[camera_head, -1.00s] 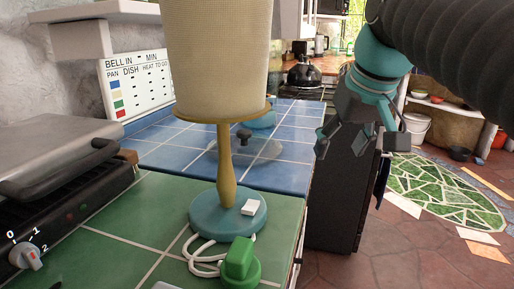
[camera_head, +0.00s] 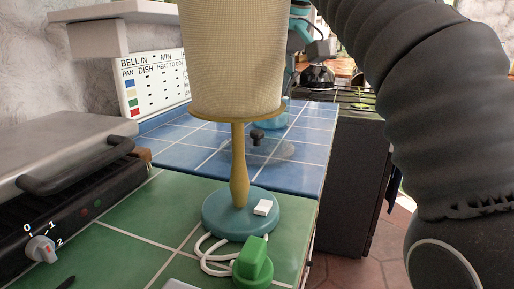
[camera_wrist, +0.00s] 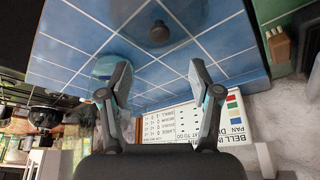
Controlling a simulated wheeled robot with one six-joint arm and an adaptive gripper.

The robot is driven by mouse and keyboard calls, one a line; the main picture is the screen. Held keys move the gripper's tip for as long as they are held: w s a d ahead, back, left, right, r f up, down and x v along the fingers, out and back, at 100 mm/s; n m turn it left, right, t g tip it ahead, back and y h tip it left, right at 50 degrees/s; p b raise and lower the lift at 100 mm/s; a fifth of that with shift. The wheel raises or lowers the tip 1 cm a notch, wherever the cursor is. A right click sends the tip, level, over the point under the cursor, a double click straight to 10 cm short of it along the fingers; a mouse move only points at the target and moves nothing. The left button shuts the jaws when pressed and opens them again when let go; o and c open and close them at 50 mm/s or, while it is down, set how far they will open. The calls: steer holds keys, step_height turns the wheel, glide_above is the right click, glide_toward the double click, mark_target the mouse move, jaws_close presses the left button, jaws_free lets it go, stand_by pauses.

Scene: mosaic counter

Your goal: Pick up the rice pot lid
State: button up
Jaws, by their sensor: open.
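The rice pot lid (camera_head: 280,150) looks like clear glass with a dark knob, lying on the blue tiled counter behind the lamp's stem. In the wrist view its dark knob (camera_wrist: 158,34) shows near the top centre, beyond my fingertips; the glass is hard to make out. My gripper (camera_wrist: 160,68) is open and empty, its fingers spread over the blue tiles and apart from the knob.
A lamp (camera_head: 238,70) with a tall shade stands in front of the lid on the green tiles. A teal round object (camera_head: 271,121) sits behind the lid. A grill (camera_head: 75,160) is at left, a label board (camera_head: 155,80) by the wall, and a stove (camera_head: 352,170) at right.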

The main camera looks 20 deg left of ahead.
mark_target(257, 131)
steer(key=b+x, duration=0.3)
steer(key=x, duration=0.8)
steer(key=shift+w+f, duration=0.1)
steer(key=shift+f, duration=0.15)
jaws_close()
